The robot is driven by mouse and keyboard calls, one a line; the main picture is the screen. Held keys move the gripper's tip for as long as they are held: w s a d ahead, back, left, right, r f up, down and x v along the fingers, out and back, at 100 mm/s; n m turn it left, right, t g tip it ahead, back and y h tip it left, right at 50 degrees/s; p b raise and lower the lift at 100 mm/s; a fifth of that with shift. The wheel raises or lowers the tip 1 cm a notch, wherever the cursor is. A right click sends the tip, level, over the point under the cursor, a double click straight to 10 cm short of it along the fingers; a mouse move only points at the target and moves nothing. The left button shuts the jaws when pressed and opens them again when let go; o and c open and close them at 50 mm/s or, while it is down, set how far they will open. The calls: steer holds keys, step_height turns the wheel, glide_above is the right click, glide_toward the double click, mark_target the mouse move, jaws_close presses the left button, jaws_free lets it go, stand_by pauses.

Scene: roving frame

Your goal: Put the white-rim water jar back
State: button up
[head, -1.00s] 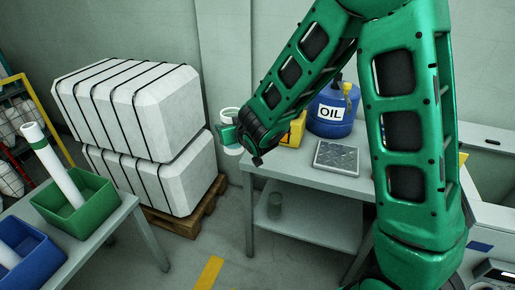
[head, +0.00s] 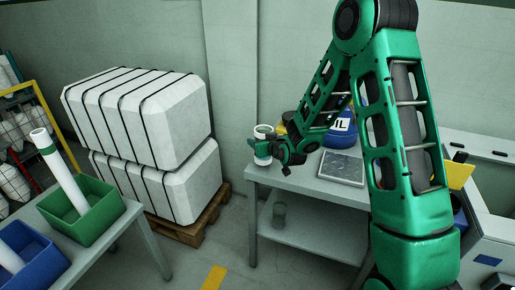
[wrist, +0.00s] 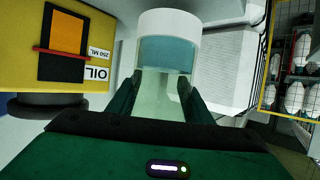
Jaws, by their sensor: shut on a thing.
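The white-rim water jar (head: 263,130) is a clear cylinder with a pale rim. It is in my gripper (head: 272,150), at the left back corner of the grey table (head: 318,184). In the wrist view the jar (wrist: 168,55) is between the two green fingers of my gripper (wrist: 160,100), with a blue-green band below its white rim. The fingers are shut on its sides. I cannot tell whether its base touches the table. A dull see-through jar (head: 279,214) stands on the table's lower shelf.
A yellow oil tin (wrist: 75,60) is close beside the jar. A blue oil drum (head: 340,125) and a grey ridged tray (head: 342,167) are on the table. White strapped blocks (head: 150,130) stand left. The lower shelf (head: 315,235) has free room.

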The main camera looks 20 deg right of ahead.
step_height(320, 180, down, 3)
steer(key=shift+r, duration=0.2)
steer(key=o, duration=1.4)
steer(key=shift+f, duration=0.1)
steer(key=shift+s+r, duration=0.25)
steer(key=v, duration=1.1)
steer(key=shift+s, duration=0.2)
steer(key=shift+r, duration=0.15)
